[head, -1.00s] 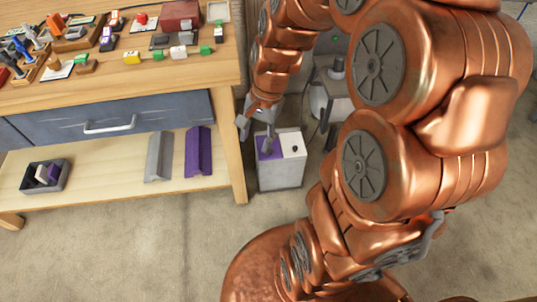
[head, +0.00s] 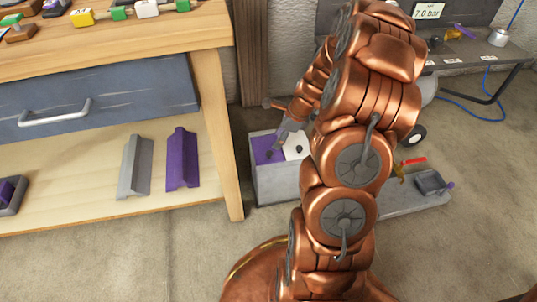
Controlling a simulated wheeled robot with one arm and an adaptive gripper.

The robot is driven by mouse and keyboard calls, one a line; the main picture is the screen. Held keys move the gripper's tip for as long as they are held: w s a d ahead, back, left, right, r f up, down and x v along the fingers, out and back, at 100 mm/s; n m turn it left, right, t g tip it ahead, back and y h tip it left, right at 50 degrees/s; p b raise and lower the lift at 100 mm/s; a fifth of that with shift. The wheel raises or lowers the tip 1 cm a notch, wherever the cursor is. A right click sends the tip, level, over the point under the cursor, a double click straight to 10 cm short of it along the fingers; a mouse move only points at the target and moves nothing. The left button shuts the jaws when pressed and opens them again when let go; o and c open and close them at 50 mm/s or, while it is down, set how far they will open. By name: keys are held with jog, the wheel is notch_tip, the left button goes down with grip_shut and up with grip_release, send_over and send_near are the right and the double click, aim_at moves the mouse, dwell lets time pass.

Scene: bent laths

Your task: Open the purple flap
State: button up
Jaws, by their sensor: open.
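The purple flap (head: 262,147) covers the left part of the top of a grey bin (head: 275,187) on the floor, beside the workbench leg. It looks flat and closed. A small dark knob seems to show on it. A white flap (head: 295,140) with a dark knob lies to its right, partly hidden by my arm. My gripper (head: 279,143) is open, with its fingers just over the right part of the purple flap. I cannot tell whether they touch the flap or its knob.
The wooden workbench leg (head: 216,140) stands close left of the bin. On the low shelf lie a grey lath (head: 134,167) and a purple lath (head: 182,162). A grey platform (head: 415,198) with small items is on the floor at right. Floor in front is clear.

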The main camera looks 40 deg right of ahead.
aim_at(270, 152)
jog(key=shift+b+x, duration=1.45)
jog(key=shift+x, duration=2.55)
jog(key=shift+d, duration=0.25)
jog(key=shift+s, duration=0.1)
grip_shut()
